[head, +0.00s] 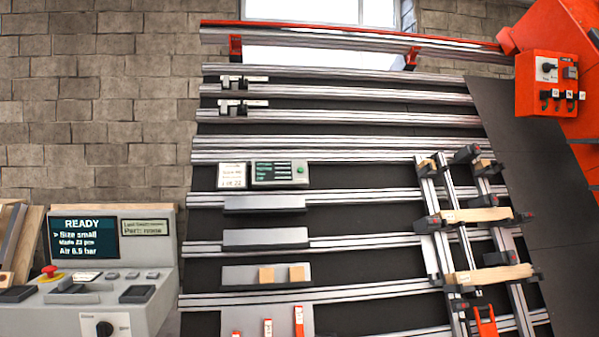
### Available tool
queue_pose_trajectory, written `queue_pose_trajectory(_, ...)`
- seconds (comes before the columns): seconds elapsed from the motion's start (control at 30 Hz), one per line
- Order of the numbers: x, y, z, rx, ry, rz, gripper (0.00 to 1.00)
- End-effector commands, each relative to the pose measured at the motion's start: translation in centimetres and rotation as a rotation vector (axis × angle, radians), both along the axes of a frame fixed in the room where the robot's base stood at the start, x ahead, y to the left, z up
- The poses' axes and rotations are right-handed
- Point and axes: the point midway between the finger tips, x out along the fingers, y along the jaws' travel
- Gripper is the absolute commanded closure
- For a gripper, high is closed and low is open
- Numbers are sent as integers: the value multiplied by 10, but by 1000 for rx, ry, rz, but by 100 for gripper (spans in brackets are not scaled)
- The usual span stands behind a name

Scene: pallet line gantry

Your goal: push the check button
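A small grey-green box (280,184) is mounted on the rails near the middle of the head view. It has a dark screen with green lines, too small to read, and a round green button (301,171) on its right side. No label reading "check" is legible on it. A control console (150,308) at the lower left has a screen (84,238) reading READY and "Size small", a red mushroom button (49,271), several small flat buttons (112,275) and a dark knob (104,328). Their labels are unreadable. My gripper is not in view.
A white card (232,176) stands left of the box. Below are grey plates, one with two wooden blocks (266,275), and red upright pieces (299,320). A clamp frame with wooden slats (478,215) stands right. An orange switch box (546,85) hangs upper right.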

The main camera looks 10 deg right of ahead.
Motion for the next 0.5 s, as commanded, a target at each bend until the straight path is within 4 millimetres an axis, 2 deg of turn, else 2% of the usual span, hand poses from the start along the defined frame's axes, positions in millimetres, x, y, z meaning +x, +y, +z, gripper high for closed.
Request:
queue_pose_trajectory(0.3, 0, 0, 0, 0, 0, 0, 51)
queue_pose_trajectory(0.43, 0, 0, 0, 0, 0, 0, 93)
queue_pose_trajectory(0.47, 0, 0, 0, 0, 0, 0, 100)
queue_pose_trajectory(0.5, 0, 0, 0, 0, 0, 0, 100)
